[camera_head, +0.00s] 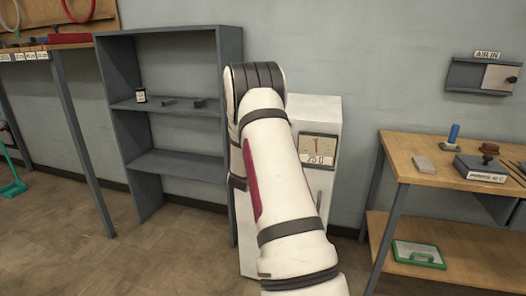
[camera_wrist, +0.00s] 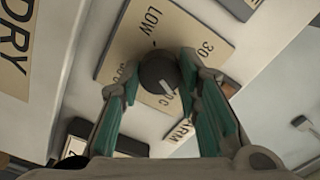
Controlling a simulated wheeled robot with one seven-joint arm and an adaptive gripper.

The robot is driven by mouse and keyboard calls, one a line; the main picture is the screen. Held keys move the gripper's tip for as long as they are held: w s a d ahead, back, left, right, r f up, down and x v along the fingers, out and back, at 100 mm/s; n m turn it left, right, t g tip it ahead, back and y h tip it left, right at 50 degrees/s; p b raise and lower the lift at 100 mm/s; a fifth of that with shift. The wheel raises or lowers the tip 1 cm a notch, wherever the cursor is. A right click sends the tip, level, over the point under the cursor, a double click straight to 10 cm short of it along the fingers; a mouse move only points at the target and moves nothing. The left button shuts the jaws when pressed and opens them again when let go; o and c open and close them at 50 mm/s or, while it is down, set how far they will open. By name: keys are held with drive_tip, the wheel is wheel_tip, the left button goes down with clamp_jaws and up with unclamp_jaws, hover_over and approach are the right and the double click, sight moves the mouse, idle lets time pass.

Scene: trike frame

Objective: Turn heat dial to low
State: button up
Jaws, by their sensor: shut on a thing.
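The heat dial (camera_wrist: 158,74) is a round dark knob with a short pale mark on its face, in the middle of the wrist view. It sits on a beige plate (camera_wrist: 196,22) printed with "LOW", "30" and other partly covered markings. The pale mark lies on the side of the face away from "LOW" and points toward the lower right. My gripper (camera_wrist: 160,72) has its two teal-padded fingers on either side of the dial, shut on it. In the head view, my arm hides the gripper and the dial.
The white cabinet (camera_head: 318,112) carries a gauge (camera_head: 318,149) with a red needle and a "250" label. A grey shelf unit (camera_head: 175,105) stands left of it. A wooden workbench (camera_head: 420,150) stands at right. A black part shows low in the wrist view (camera_wrist: 120,142).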

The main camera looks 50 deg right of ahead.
drive_tip(key=shift+f+n+b, duration=0.2)
drive_tip(key=shift+n+b, duration=1.4)
drive_tip(key=shift+n, duration=14.3)
drive_tip(key=o, duration=1.1)
drive_tip(key=shift+o, duration=0.2)
drive_tip(key=shift+w+r, duration=0.1)
